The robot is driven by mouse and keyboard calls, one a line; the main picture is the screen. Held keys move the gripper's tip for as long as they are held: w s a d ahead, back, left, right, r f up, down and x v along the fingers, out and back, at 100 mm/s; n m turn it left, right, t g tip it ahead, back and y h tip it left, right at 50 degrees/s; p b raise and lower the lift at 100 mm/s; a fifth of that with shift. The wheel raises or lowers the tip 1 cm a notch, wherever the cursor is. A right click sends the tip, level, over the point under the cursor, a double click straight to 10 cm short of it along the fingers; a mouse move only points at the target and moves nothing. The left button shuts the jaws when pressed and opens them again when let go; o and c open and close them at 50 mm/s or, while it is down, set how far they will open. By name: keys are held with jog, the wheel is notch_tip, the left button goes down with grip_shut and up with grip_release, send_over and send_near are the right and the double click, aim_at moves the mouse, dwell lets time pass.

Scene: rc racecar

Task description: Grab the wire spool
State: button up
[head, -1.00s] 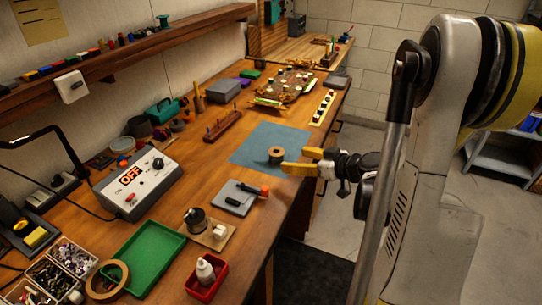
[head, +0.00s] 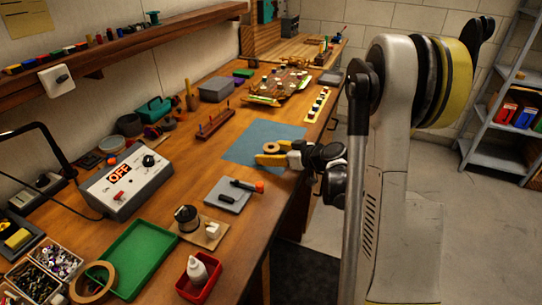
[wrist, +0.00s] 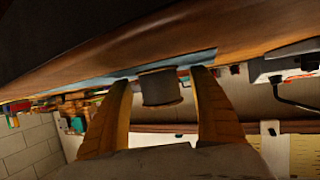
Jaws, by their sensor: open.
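The wire spool (head: 271,147), a small round spool with a tan top and a hole in its middle, stands on the blue mat (head: 247,137) on the workbench. My gripper (head: 264,154) is low at the mat with its yellow fingers open, one on each side of the spool. In the wrist view, which is upside down, the grey side of the spool (wrist: 159,88) shows between the two fingers of my gripper (wrist: 163,80). Small gaps seem to remain between spool and fingers. The spool's lower part is partly hidden in the head view.
A grey pad with a screwdriver (head: 232,194) lies nearer on the bench (head: 165,195). A brown rack (head: 215,124) and a cluttered board (head: 282,86) lie farther back.

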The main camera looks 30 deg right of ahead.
jog(key=shift+r, duration=0.1)
jog(key=c, duration=1.3)
jog(key=shift+c, duration=0.2)
